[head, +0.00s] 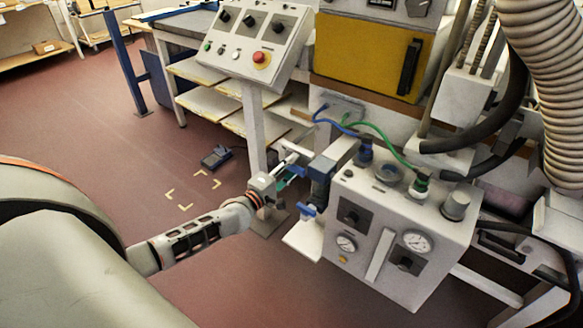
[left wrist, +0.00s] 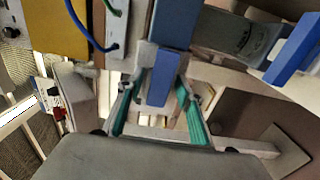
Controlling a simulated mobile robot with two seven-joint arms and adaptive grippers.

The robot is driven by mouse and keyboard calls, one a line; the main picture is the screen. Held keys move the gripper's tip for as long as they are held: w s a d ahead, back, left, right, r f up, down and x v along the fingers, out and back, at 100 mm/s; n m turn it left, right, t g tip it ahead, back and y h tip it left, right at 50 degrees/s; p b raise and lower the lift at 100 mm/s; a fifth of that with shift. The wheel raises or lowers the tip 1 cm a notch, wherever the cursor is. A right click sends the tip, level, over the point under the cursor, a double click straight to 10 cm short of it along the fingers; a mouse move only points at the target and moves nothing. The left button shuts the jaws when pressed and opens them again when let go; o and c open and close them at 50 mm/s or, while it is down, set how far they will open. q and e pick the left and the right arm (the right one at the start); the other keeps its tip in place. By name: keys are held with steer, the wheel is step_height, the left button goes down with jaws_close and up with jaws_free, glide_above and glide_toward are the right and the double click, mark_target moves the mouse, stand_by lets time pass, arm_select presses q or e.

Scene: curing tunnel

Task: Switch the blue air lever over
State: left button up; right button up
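A blue lever (left wrist: 158,90) reaches down between the fingers of my left gripper (left wrist: 157,105) in the left wrist view. The teal finger pads stand apart on either side of it, with gaps visible, so the gripper is open. In the head view my left gripper (head: 290,172) is at the left side of the white air box (head: 385,235), beside a dark blue fitting (head: 320,177), and partly hides the lever. A second blue handle (head: 305,210) sits lower on that side; a blue part shows at right in the left wrist view (left wrist: 293,48). My right gripper is not in view.
The air box carries gauges (head: 417,241), with blue and green hoses (head: 385,138) on top. A control panel (head: 248,45) with a red button stands behind on a post. A yellow cabinet (head: 370,60) is above. Open floor (head: 90,120) lies to the left.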

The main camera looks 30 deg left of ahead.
arm_select(q)
steer(key=shift+s, duration=0.1)
steer(key=s, duration=1.1)
steer(key=shift+s+a, duration=0.4)
steer(key=shift+a, duration=0.05)
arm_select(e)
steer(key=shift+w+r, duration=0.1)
arm_select(q)
steer(key=s+d+f+m+g+p, duration=0.2)
steer(key=s+d+f+m, duration=0.3)
steer(key=s+d+m, duration=0.6)
steer(key=s+d+f+m+g+h+p, duration=0.1)
steer(key=s+d+f+m+g, duration=0.4)
steer(key=s+d+m, duration=0.5)
steer(key=shift+s+d+f+m+p, duration=0.4)
steer(key=shift+s+f+p, duration=0.15)
steer(key=shift+s+p, duration=0.35)
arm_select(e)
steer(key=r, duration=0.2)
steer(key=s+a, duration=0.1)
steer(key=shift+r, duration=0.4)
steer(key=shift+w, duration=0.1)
